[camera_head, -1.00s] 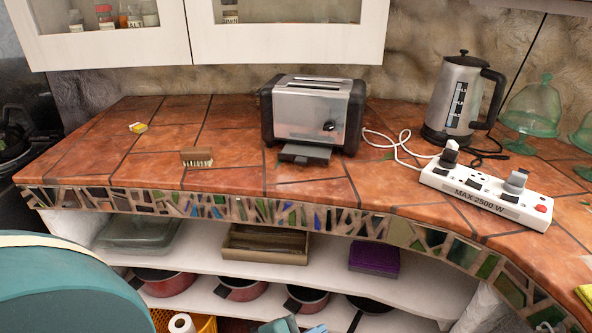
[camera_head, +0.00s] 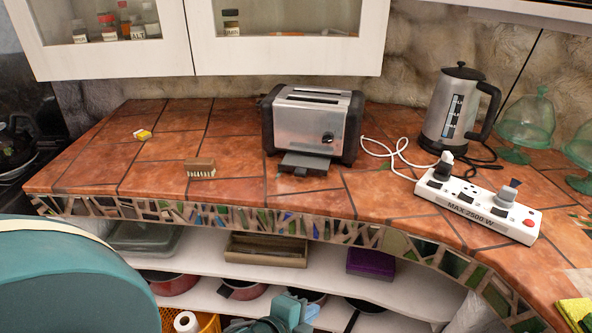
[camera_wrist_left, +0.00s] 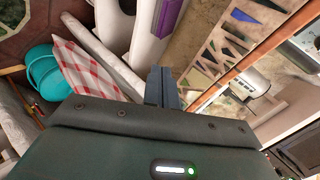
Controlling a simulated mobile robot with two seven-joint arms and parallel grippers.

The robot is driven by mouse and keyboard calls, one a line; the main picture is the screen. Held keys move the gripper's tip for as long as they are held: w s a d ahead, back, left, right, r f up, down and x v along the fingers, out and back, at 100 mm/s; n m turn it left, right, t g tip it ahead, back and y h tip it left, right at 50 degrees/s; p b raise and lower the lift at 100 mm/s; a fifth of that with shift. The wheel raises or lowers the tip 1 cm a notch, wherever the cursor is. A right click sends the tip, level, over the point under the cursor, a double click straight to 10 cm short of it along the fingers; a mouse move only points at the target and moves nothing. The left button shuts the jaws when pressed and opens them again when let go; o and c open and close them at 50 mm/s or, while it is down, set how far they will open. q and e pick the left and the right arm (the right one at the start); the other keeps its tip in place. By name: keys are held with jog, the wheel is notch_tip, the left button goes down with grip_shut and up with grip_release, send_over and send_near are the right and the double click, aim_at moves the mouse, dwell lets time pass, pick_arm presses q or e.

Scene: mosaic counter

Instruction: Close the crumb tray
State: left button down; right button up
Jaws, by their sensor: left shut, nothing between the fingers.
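The silver toaster with black ends (camera_head: 312,118) stands on the tiled counter. Its dark grey crumb tray (camera_head: 305,164) sticks out from the lower front, towards me. In the left wrist view the toaster (camera_wrist_left: 243,82) shows tilted at the right. My left gripper (camera_head: 292,310) is at the bottom edge of the head view, below the counter front and well apart from the tray. Its fingers (camera_wrist_left: 161,84) are shut together with nothing between them. Most of the gripper is cut off by the frame in the head view. My right gripper is not in view.
A brush (camera_head: 200,168) lies left of the toaster. A kettle (camera_head: 455,110) and a white power strip (camera_head: 478,204) with a cable stand to the right. The mosaic counter edge (camera_head: 250,217) lies between my gripper and the tray. Counter tiles before the tray are clear.

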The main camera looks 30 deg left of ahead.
pick_arm(q)
jog(key=w+a+r+m+t+y+p, duration=0.1)
jog(key=w+a+r+m+y+p, duration=0.25)
jog(key=a+r+m, duration=0.35)
jog(key=m+t+y+p, duration=0.2)
jog(key=m+y+p, duration=0.1)
jog(key=m, duration=0.6)
send_near(299, 176)
jog(key=x, duration=0.5)
jog(key=shift+w+p, duration=0.2)
jog(key=shift+p, duration=0.2)
jog(key=shift+w+a, duration=0.2)
jog(key=shift+w, duration=0.3)
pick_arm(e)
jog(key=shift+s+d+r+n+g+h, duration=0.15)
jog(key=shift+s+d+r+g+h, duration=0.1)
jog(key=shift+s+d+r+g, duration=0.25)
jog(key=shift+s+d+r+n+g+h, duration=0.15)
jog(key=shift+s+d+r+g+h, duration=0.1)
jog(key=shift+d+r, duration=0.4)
pick_arm(q)
jog(key=shift+w+f, duration=0.1)
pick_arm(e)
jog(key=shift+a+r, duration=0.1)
